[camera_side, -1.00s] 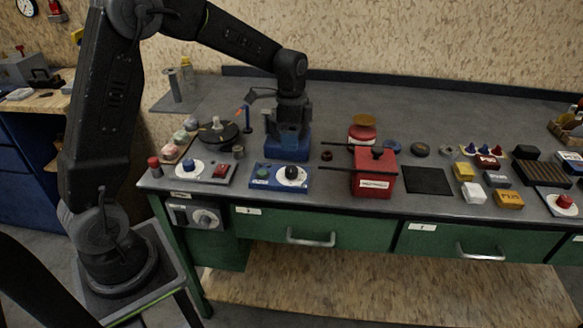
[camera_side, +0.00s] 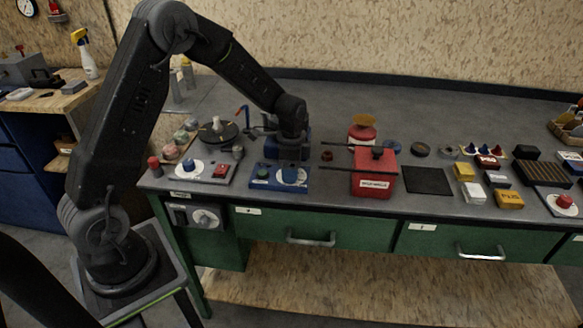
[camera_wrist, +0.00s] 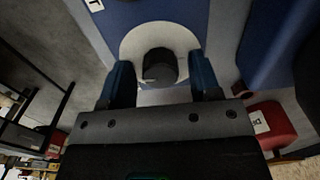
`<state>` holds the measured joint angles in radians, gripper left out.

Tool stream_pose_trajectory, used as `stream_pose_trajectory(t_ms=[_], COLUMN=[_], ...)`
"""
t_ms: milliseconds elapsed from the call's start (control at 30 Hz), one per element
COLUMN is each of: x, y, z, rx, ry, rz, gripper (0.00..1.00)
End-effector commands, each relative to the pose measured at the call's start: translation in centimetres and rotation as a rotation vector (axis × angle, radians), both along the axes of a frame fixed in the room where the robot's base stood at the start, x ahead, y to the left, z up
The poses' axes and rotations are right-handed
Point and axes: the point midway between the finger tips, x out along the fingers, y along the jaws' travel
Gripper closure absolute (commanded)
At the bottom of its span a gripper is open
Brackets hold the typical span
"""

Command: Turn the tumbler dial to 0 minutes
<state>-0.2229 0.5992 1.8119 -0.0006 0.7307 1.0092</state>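The tumbler control panel is a blue box (camera_side: 262,184) with a green knob (camera_side: 262,173) on its left and a white dial plate on its right. In the wrist view the white plate (camera_wrist: 133,42) carries a black dial knob (camera_wrist: 159,66). My gripper (camera_wrist: 162,77) is open, with one blue finger on each side of the knob and gaps visible on both sides. In the side view my gripper (camera_side: 290,174) reaches down over the dial and hides most of it. The dial's markings and pointer cannot be read.
A red box (camera_side: 375,174) stands close on the right, with dark rods sticking out leftward. A grey panel (camera_side: 206,178) with a blue knob and a red switch is on the left. A blue block (camera_side: 291,147) stands behind my gripper. A dark square mat (camera_side: 427,180) lies further right.

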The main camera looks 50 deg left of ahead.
Motion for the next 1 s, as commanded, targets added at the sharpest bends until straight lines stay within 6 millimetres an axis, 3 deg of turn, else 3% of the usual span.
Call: stream_pose_trajectory(t_ms=[467, 767, 1000], x=[0.01, 0.01, 0.02], y=[0.00, 0.00, -0.01], z=[0.06, 0.07, 0.07], rx=[0.000, 0.000, 0.000], ry=[0.000, 0.000, 0.000], rz=[0.000, 0.039, 0.177], gripper=[0.88, 0.88, 0.88])
